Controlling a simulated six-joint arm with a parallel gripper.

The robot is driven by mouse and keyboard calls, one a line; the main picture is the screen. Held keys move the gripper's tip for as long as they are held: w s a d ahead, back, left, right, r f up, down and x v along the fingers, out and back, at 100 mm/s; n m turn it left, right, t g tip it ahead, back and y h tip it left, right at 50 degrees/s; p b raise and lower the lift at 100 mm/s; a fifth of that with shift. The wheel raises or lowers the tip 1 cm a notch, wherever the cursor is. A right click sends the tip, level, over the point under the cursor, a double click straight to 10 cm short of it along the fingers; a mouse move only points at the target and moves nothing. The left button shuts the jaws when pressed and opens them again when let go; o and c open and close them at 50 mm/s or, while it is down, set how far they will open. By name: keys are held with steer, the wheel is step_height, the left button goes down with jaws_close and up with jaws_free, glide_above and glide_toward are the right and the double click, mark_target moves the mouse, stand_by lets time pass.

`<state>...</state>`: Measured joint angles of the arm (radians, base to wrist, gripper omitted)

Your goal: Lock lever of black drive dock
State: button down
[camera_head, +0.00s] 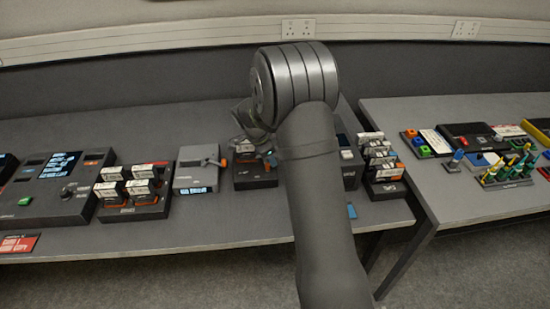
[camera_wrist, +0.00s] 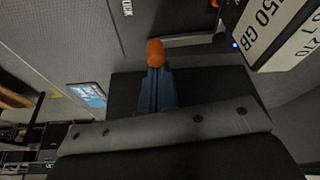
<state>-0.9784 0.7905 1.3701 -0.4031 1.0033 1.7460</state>
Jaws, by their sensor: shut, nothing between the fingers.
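The black drive dock (camera_head: 256,182) stands on the left table in the head view, partly hidden by my arm. Orange parts show on it, but I cannot tell there which one is the lever. In the wrist view an orange lever knob (camera_wrist: 155,50) is just beyond the tips of my gripper (camera_wrist: 155,82). Its narrow blue fingers are together, with nothing between them. Whether they touch the knob I cannot tell. A drive with a white label (camera_wrist: 283,28) is close at the upper right. My gripper is mostly hidden by the arm in the head view.
A grey dock (camera_head: 196,178) with an orange-tipped lever is left of the black dock. Drive racks stand left (camera_head: 133,196) and right (camera_head: 384,176). A console (camera_head: 55,190) is at far left. The right table (camera_head: 440,200) holds blocks and pegs. The table's front strip is mostly clear.

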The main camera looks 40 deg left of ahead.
steer(key=shift+s+a, duration=0.2)
steer(key=shift+s, duration=0.1)
stand_by(0.4)
steer(key=w+d, duration=0.2)
steer(key=w, duration=0.1)
steer(key=shift+w+d, duration=0.3)
steer(key=shift+d, duration=0.05)
steer(key=v, duration=1)
steer(key=shift+a, duration=0.25)
steer(key=shift+s+f, duration=0.1)
steer(key=w+f+n+y, duration=0.1)
steer(key=f+n, duration=0.2)
steer(key=w+f+n+y, duration=0.1)
steer(key=w+f+n, duration=0.1)
steer(key=f+n, duration=0.1)
steer(key=w+f+n, duration=0.2)
steer(key=f, duration=0.1)
steer(key=shift+w+d+f+n+t+y, duration=0.15)
steer(key=shift+w+d+n+t+y, duration=0.15)
steer(key=shift+n+y, duration=0.1)
steer(key=shift+w+a+n, duration=0.2)
steer(key=shift+w+n, duration=0.1)
steer(key=shift+n, duration=0.4)
